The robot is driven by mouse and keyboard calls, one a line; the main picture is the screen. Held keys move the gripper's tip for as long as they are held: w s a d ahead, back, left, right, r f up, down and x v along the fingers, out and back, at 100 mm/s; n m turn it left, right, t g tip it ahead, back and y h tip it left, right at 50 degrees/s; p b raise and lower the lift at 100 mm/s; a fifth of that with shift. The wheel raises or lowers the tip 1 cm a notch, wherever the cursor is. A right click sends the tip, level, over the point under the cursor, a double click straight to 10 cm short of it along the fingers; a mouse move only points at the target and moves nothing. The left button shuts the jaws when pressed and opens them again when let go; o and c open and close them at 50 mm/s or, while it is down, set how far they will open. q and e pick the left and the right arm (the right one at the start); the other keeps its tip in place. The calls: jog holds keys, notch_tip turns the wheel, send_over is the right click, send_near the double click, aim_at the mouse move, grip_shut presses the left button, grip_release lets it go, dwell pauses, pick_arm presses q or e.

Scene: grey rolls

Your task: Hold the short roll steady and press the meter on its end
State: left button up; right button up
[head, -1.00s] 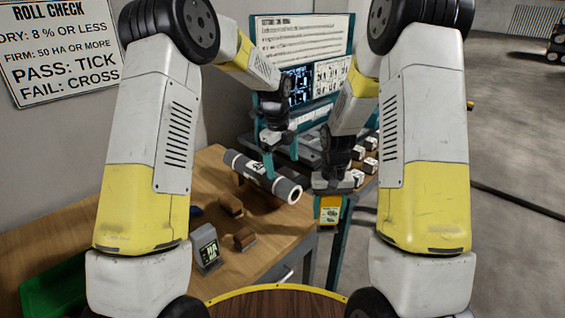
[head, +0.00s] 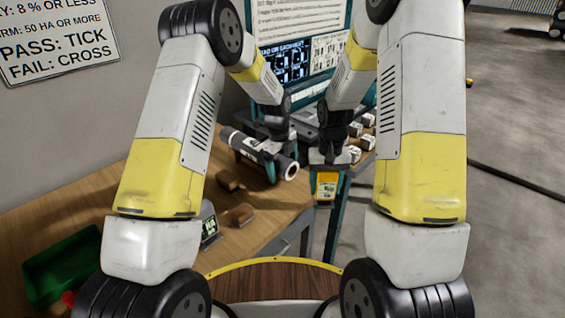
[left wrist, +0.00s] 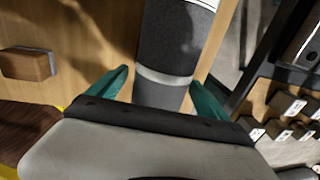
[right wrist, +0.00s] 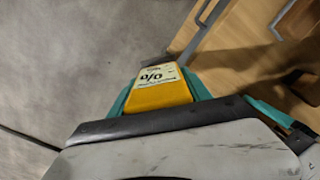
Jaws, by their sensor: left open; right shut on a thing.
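The short roll (head: 245,143) is a dark grey cylinder with a white label and a pale, hollow near end (head: 291,170). It lies at the bench's right side. My left gripper (head: 281,155) is open at the roll near that end. In the left wrist view the roll (left wrist: 175,50) runs between its teal fingers (left wrist: 160,78), with gaps showing on both sides. My right gripper (head: 327,172) is shut on the yellow meter (head: 327,187), right of the roll's end and apart from it. The meter (right wrist: 160,93) shows a pale "%" face in the right wrist view.
Wooden blocks (head: 240,214) and a device with a green display (head: 209,228) stand on the bench (head: 150,185). A side rack with several small white-faced blocks (head: 362,138) is behind my right gripper.

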pick_arm(q)
jog(key=c, duration=1.8)
jog(key=shift+o, duration=0.2)
pick_arm(e)
jog(key=shift+d, duration=0.1)
